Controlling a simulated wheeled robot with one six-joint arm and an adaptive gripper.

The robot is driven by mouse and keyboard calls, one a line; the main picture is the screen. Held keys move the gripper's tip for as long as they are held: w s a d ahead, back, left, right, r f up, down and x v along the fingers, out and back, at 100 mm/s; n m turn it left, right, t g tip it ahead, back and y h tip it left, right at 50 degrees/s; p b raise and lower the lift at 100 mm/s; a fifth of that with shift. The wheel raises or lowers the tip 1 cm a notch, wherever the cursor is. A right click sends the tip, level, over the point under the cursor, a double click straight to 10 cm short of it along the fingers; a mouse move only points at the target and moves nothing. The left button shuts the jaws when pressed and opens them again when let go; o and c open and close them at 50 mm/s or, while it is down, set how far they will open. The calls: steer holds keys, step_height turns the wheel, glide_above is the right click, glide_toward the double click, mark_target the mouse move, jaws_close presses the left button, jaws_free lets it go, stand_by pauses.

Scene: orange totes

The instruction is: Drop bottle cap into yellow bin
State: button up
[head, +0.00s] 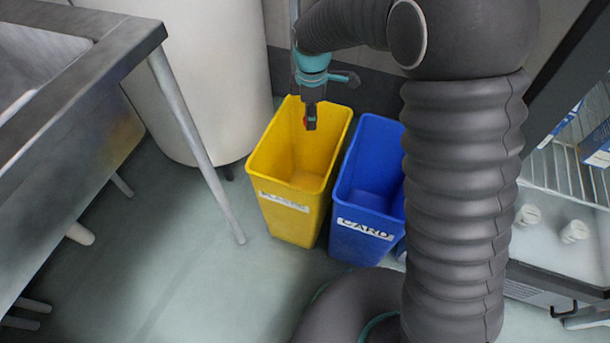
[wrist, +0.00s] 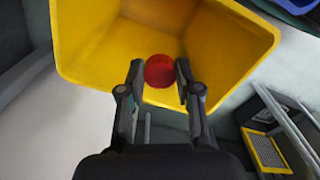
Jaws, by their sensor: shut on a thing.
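The yellow bin (head: 271,189) stands upright on the floor with its top open and a white label on its front. My gripper (head: 310,122) points down over the bin's mouth, towards its back side. In the wrist view my gripper (wrist: 160,75) is shut on a round red bottle cap (wrist: 159,72), held between the two fingertips. The yellow bin's inside (wrist: 100,40) shows behind the cap. The bin's bottom is partly in view.
A blue bin (head: 350,215) labelled CARD stands close to the right of the yellow one. A large white cylinder (head: 215,80) is at the back left. A metal sink table (head: 100,60) with legs is at the left. A wire rack (head: 565,165) is at the right.

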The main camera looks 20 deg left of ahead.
step_height(320, 180, down, 5)
steer(key=b, duration=0.3)
steer(key=shift+f, duration=0.15)
steer(key=o, duration=0.8)
steer(key=shift+c, duration=0.2)
step_height(320, 180, up, 12)
steer(key=shift+r, duration=0.1)
stand_by(0.3)
